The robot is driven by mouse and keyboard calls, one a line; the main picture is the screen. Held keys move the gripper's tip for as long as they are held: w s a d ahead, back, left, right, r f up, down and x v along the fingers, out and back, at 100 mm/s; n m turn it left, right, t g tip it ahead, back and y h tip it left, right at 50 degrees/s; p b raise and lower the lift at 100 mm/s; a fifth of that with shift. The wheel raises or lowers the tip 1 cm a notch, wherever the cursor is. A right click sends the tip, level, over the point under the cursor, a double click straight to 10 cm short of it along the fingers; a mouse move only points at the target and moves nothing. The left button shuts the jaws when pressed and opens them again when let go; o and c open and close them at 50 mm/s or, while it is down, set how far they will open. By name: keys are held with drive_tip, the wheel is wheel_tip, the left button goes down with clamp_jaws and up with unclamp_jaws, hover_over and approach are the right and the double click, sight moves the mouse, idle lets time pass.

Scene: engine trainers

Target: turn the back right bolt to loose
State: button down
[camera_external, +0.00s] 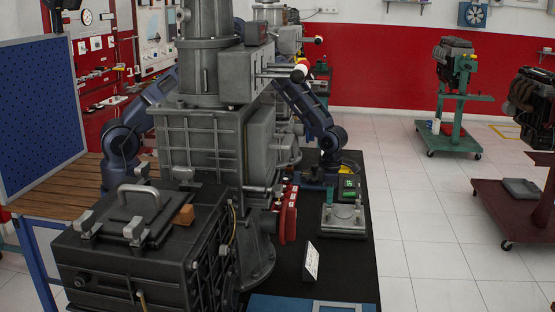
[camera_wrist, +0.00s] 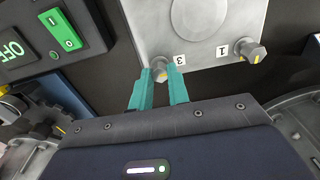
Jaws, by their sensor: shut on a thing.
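A grey metal plate (camera_external: 343,231) with upright bolts lies on the black bench top, and it fills the upper middle of the wrist view (camera_wrist: 215,58). My gripper (camera_wrist: 161,72) has its two teal fingers closed around the bolt (camera_wrist: 160,67) beside the label "3". That bolt has a yellow mark on its head. A second bolt (camera_wrist: 249,51) with a yellow mark stands to the right, near the label "1". I cannot tell from the labels which bolt is the back right one. In the external view my gripper (camera_external: 329,185) is small and at the plate's far edge.
A large grey machine (camera_external: 200,145) stands left of the plate. A small white sign (camera_external: 311,262) stands in front.

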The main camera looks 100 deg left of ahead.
drive_tip(key=shift+n, duration=2.3)
drive_tip(key=shift+w, duration=0.1)
drive_tip(key=c, duration=1.3)
unclamp_jaws()
drive_tip(key=shift+c, duration=0.2)
drive_tip(key=shift+r, duration=0.1)
wheel_tip(320, 180, up, 11)
drive_tip(key=shift+f, duration=0.2)
